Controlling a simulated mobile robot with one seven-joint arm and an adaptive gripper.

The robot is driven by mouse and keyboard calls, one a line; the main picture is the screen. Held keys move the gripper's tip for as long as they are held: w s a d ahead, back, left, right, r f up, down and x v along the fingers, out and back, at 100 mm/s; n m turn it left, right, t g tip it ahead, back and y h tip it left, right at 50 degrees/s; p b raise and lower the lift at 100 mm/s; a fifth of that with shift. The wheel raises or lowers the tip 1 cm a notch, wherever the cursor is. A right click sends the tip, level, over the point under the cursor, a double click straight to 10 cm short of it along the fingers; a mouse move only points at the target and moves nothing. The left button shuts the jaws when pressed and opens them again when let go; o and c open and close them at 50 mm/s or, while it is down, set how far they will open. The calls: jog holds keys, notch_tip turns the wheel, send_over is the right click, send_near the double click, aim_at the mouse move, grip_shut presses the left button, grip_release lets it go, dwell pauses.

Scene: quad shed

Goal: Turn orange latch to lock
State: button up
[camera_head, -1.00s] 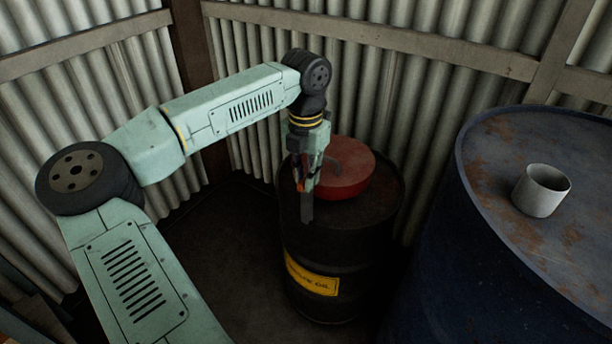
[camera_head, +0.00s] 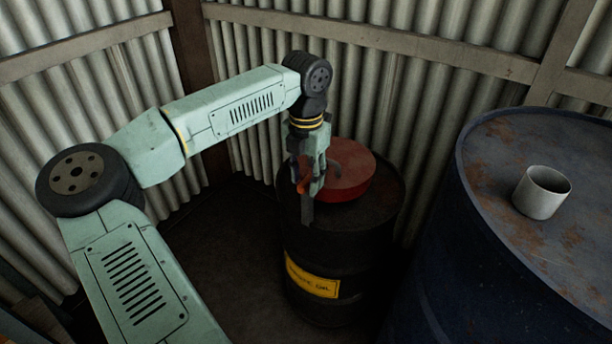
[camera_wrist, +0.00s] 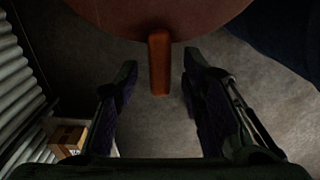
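The orange latch (camera_wrist: 159,62) is a short bar sticking out from the rim of a round red body (camera_wrist: 155,15) in the wrist view. In the head view the latch (camera_head: 303,185) shows partly behind my fingers, and the red body (camera_head: 347,178) sits on top of a black drum (camera_head: 335,235). My gripper (camera_wrist: 159,78) is open, with one finger on each side of the latch. A gap shows between the latch and each finger. In the head view my gripper (camera_head: 308,205) points down at the left edge of the red body.
A large blue rusty drum (camera_head: 500,240) stands at the right with a grey cup (camera_head: 541,191) on top. Corrugated walls (camera_head: 420,90) close in behind. A cardboard box (camera_wrist: 68,139) lies low at the left in the wrist view.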

aim_at(306, 181)
notch_tip(306, 181, up, 12)
dwell(0.6)
